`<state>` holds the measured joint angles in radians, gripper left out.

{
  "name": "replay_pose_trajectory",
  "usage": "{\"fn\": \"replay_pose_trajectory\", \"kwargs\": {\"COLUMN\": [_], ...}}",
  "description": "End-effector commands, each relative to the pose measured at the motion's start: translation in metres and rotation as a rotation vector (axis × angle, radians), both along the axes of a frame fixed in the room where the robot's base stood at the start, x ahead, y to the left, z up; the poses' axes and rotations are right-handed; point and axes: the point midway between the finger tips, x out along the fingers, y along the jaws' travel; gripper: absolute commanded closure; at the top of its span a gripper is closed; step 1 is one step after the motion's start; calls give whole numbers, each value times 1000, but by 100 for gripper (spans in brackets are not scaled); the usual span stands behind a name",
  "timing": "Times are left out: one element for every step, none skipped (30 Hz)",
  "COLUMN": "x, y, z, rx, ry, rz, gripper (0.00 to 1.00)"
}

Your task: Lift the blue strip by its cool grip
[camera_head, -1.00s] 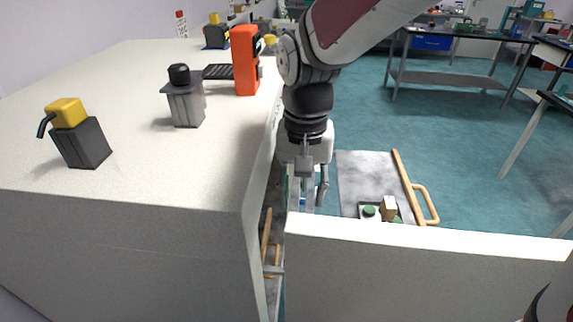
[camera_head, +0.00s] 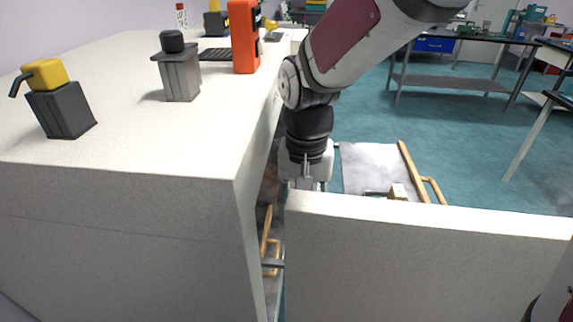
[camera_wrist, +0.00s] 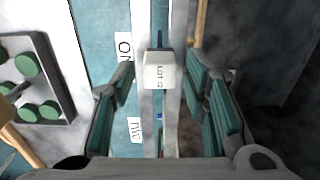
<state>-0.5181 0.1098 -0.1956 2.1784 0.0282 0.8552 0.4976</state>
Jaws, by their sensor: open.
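In the wrist view my gripper (camera_wrist: 165,100) is open, with a teal-padded finger on each side. A pale block with printed lettering (camera_wrist: 160,72) lies between the fingers, apart from both pads. A narrow blue strip (camera_wrist: 160,18) shows above the block, between two pale rails, and a small blue patch shows below it. I cannot tell whether the block is the strip's grip. In the head view my gripper's wrist end is behind a white panel, which hides the fingers and the strip.
The white panel (camera_head: 420,235) stands in front of my arm, with a white worktop (camera_head: 130,130) to its left. A tray with green discs (camera_wrist: 72,105) is at left in the wrist view. A wooden handle (camera_head: 432,190) is beyond the panel. An orange device (camera_head: 243,38) stands on the worktop.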

Motion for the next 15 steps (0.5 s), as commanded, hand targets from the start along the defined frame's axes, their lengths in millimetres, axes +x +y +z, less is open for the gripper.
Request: {"fn": "replay_pose_trajectory", "kwargs": {"x": [0, 0, 0, 0, 0, 0, 0, 0, 0, 0, 0, 0, -1, -1, -1], "y": [0, 0, 0, 0, 0, 0, 0, 0, 0, 0, 0, 0, 0, 0, 0], "z": [0, 0, 0, 0, 0, 0, 0, 0, 0, 1, 1, 3, 5, 8, 12], "rx": [0, 0, 0, 0, 0, 0, 0, 0, 0, 0, 0, 0, 0, 0, 0], "ry": [0, 0, 0, 0, 0, 0, 0, 0, 0, 0, 0, 0, 0, 0, 0], "rz": [0, 0, 0, 0, 0, 0, -1, -1, -1, -1, -1, -1, -1, -1, -1], "gripper": [65, 72, 81, 88, 95, 100, 100, 100, 100, 100, 100, 100, 100, 100, 100]}}
